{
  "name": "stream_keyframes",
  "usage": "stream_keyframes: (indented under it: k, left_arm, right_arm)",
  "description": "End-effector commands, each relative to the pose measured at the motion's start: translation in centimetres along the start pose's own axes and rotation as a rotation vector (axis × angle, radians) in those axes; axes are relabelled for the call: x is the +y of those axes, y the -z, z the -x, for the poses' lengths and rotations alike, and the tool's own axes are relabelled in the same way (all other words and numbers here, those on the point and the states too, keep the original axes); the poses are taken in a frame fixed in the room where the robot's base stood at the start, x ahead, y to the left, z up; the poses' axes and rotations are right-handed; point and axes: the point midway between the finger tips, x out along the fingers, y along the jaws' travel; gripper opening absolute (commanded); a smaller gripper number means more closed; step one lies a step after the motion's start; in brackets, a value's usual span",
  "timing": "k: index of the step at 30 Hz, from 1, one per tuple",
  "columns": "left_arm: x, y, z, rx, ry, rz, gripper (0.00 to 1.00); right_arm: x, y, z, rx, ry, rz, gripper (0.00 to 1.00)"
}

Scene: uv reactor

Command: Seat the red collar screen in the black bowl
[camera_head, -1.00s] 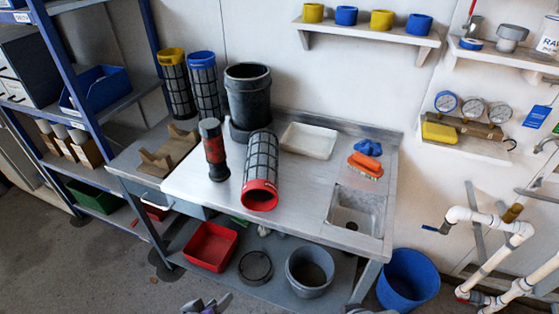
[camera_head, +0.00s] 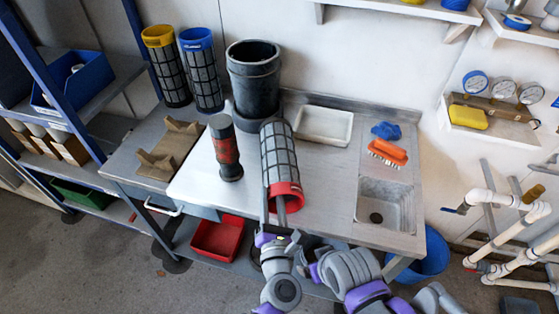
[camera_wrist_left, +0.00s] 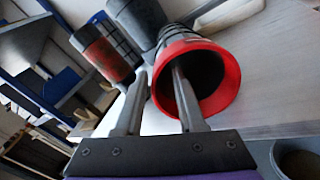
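The red collar screen (camera_head: 279,155) lies on its side on the metal bench, its red collar facing the front edge. Its dark mesh body points back toward the black bowl (camera_head: 253,80), which stands upright at the back of the bench. My left gripper (camera_head: 274,205) is at the collar with its fingers apart. In the left wrist view, one finger of the gripper (camera_wrist_left: 160,90) is outside the red collar (camera_wrist_left: 226,72) and the other reaches into its opening. The collar wall lies between them. Whether they touch it is unclear. My right gripper does not show.
A black-and-red cylinder (camera_head: 226,150) stands left of the screen. Yellow-collar (camera_head: 166,66) and blue-collar (camera_head: 201,70) screens stand behind, left of the bowl. A white tray (camera_head: 323,126), an orange brush (camera_head: 388,152) and a sink (camera_head: 385,205) are to the right. A wooden cradle (camera_head: 170,148) is left.

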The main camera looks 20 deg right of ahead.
Motion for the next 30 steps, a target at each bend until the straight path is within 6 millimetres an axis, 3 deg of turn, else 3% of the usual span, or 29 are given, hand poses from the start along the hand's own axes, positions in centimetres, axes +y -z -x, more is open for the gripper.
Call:
stream_keyframes:
  k: [3,10,18,25,30]
  left_arm:
    - [0.1,0.0,-1.9,0.0,-0.002,-0.003,0.39]
    - [0.3,0.0,-3.7,0.0,-0.001,-0.004,0.39]
    - [0.6,0.0,-7.5,-0.001,-0.001,-0.005,0.39]
    - [0.6,-0.1,-7.6,-0.001,0.001,-0.004,0.39]
    - [0.6,0.0,-7.6,-0.001,0.001,-0.004,0.08]
  right_arm:
    - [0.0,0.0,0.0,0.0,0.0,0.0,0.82]
    - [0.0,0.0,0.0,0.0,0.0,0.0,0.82]
    - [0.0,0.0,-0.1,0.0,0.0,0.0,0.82]
    - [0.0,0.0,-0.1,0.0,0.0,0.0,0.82]
    - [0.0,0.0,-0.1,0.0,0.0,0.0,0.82]
